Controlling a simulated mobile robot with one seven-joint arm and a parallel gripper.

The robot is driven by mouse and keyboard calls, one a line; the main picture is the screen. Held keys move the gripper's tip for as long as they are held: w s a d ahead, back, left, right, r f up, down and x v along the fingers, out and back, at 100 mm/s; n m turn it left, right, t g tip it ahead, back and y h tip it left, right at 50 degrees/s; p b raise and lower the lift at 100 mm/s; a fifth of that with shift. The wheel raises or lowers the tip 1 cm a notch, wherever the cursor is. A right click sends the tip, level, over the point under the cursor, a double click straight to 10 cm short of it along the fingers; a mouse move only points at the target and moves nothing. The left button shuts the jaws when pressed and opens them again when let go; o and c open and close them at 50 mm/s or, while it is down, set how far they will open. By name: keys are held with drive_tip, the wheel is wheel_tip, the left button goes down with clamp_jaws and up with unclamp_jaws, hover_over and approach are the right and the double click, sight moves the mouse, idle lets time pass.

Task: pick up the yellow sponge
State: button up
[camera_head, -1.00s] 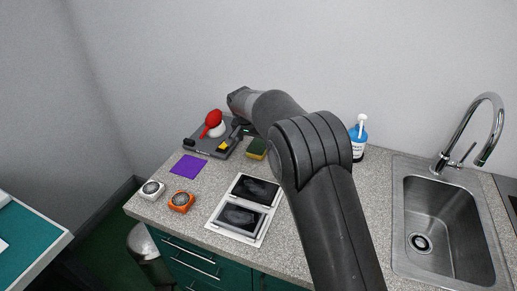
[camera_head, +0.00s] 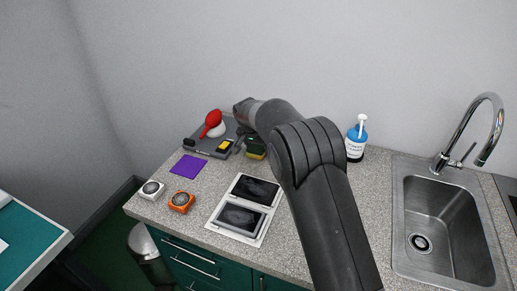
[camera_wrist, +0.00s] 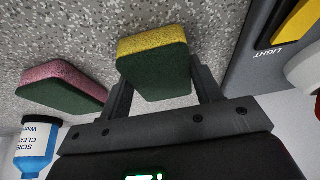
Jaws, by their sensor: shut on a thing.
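The yellow sponge (camera_wrist: 152,42) has a yellow body and a dark green scouring side. In the wrist view it sits between the two fingers of my gripper (camera_wrist: 160,85), which is shut on it. In the head view the sponge (camera_head: 255,155) shows as a small yellow and green patch on the counter's back part, partly hidden by my gripper (camera_head: 250,143). I cannot tell whether it touches the counter.
A pink and green sponge (camera_wrist: 62,88) lies beside it in the wrist view. A blue bottle (camera_head: 356,140) stands right. A purple cloth (camera_head: 188,166) and a framed panel (camera_head: 243,208) lie in front.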

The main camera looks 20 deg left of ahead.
drive_tip(key=shift+c, duration=1.3)
